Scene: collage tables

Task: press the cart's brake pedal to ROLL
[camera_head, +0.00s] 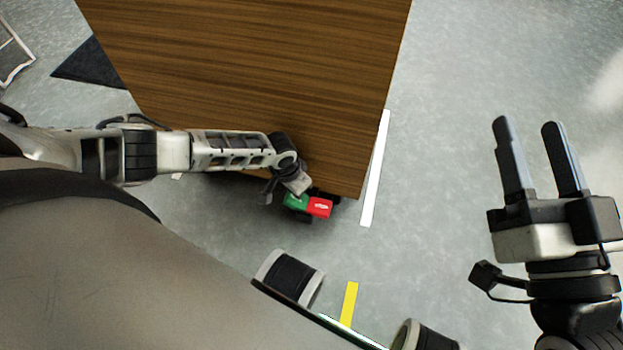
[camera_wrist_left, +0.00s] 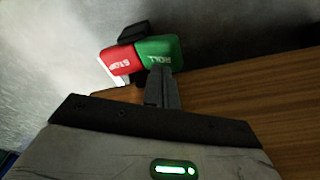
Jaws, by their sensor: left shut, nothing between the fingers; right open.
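The cart's brake pedal has a green half (camera_head: 296,201) and a red half (camera_head: 320,207), low at the near edge of the wood-topped cart (camera_head: 260,70). In the left wrist view the green half (camera_wrist_left: 160,48) reads ROLL and the red half (camera_wrist_left: 121,60) reads STOP. My left gripper (camera_head: 299,188) is over the pedal's green side; its shut, empty fingers (camera_wrist_left: 161,72) overlap the edge of the green half in the wrist view. I cannot tell whether they touch it. My right gripper (camera_head: 528,124) is open and empty, right of the cart.
A white floor strip (camera_head: 375,170) runs beside the cart's right edge, and a yellow strip (camera_head: 349,303) lies nearer me. A dark mat (camera_head: 90,66) and a light metal frame (camera_head: 12,52) are at the upper left. The floor right of the cart is clear.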

